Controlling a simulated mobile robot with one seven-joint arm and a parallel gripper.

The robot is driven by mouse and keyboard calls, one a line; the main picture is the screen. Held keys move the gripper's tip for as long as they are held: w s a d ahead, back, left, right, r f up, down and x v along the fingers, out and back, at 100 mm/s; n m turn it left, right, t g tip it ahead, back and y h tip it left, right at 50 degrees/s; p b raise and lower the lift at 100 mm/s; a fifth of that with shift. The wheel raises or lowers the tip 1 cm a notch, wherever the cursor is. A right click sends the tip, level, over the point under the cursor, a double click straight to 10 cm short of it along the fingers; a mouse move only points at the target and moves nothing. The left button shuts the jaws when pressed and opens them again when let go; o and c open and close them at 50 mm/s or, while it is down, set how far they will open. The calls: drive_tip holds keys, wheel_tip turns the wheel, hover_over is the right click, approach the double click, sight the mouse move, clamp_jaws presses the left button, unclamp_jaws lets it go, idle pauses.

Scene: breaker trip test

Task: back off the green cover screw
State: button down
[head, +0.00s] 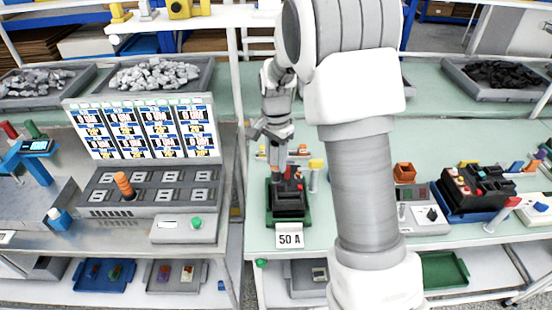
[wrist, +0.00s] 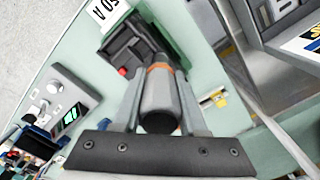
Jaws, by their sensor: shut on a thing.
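My gripper (head: 277,138) points down above a black breaker (head: 290,200) on a green base (head: 306,217). In the wrist view, my gripper (wrist: 160,110) is shut on a grey cylindrical tool (wrist: 159,100) with an orange band. The tool extends toward the breaker, which also shows in the wrist view (wrist: 125,47) with a red part on it. I cannot tell whether the tool's tip touches the breaker. I cannot make out a green cover screw on it; the tool and fingers hide part of the breaker. A "50 A" card (head: 290,240) stands in front.
A panel of displays (head: 145,130) and a grey socket unit (head: 150,190) with an orange-handled tool (head: 124,185) stand at left. A grey meter box (head: 423,212) and another breaker (head: 475,187) on a blue base are at right. Bins of grey pieces (head: 160,75) stand behind.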

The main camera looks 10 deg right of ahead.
sight(276, 144)
drive_tip(key=shift+r+p, duration=1.85)
drive_tip(key=shift+r, duration=1)
